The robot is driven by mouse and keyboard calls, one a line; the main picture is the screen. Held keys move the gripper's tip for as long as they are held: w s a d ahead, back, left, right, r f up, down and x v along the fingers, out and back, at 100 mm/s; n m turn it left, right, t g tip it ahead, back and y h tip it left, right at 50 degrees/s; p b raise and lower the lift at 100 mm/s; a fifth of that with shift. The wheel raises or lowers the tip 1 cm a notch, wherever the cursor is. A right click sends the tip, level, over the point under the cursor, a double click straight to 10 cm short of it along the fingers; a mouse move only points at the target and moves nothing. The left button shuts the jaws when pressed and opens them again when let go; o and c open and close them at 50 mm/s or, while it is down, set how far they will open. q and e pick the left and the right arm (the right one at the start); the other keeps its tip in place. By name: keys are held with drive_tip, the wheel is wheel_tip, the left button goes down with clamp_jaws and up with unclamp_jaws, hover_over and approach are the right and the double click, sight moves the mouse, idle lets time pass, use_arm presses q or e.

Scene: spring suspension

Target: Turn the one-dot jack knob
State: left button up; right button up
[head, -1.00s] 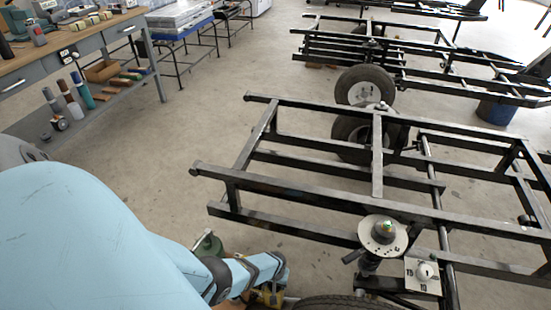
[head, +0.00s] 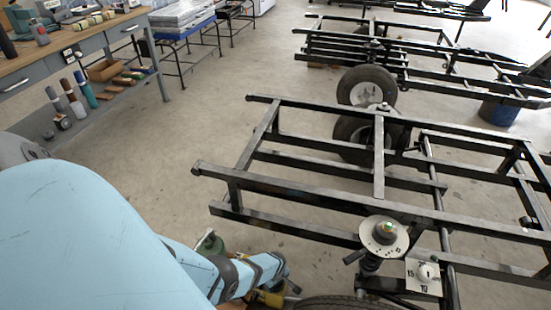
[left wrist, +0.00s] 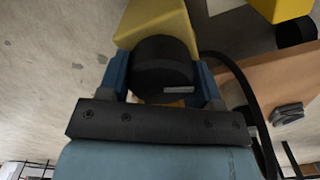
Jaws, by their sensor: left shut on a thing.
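In the left wrist view the two blue fingers of my left gripper (left wrist: 161,78) are shut on a round black knob (left wrist: 162,62), one finger on each side. The knob has a small pale mark low on its face; no dots are readable. A yellow body (left wrist: 155,20) lies directly behind the knob. In the head view my left gripper (head: 278,276) is low in the middle, beside a yellow part (head: 266,297) mostly cut off by the lower edge. The knob is hidden there. My right gripper is not in view.
A black frame (head: 300,190) stands right of my left arm. It carries a spring mount with a round plate (head: 384,235) and a numbered square plate (head: 424,277). A tyre (head: 345,303) is at the bottom edge. A workbench (head: 85,45) stands back left; open floor lies between.

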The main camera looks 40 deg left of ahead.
use_arm(q)
drive_tip(key=shift+s+n, duration=0.1)
drive_tip(key=shift+n, duration=2.1)
drive_tip(key=o, duration=0.9)
